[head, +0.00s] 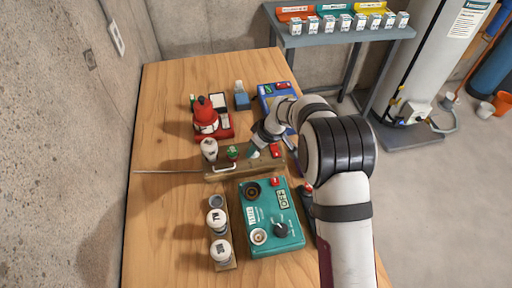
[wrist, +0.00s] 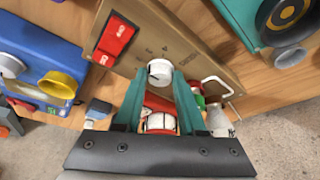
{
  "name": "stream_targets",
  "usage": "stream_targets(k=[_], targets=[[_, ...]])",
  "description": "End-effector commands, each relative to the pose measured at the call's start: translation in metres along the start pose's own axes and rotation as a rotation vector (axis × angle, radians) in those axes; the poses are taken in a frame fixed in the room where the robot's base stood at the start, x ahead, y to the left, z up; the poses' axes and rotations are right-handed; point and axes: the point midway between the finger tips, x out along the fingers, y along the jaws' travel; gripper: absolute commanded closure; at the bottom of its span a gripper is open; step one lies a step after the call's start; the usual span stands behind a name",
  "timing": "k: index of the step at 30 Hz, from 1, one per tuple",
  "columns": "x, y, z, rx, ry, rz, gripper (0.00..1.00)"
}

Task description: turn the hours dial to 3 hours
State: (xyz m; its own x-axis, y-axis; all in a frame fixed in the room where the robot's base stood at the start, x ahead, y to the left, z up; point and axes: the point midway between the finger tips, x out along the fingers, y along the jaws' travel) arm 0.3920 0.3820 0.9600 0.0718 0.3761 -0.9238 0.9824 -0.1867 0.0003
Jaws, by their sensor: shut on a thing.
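A small white dial (wrist: 159,70) sits on a brown panel (wrist: 185,35), with small dark marks around it that are too small to read. My gripper (wrist: 160,82) has its two teal fingers closed on the sides of this dial. In the head view my gripper (head: 254,153) reaches down to the wooden panel (head: 217,175) in the middle of the table, and the dial is hidden there. The dial's exact setting cannot be read.
A teal box (head: 262,205) with a black knob stands in front. A red device (head: 206,118) and a blue box (head: 268,91) stand behind. White-topped jars (head: 220,250) stand front left.

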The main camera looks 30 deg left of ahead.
Motion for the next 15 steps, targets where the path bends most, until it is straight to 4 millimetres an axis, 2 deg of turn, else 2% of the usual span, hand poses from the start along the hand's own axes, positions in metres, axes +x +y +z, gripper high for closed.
stream_targets(k=[15], targets=[[0.0000, -0.0034, -0.0007, 0.316, 0.000, 0.132, 1.00]])
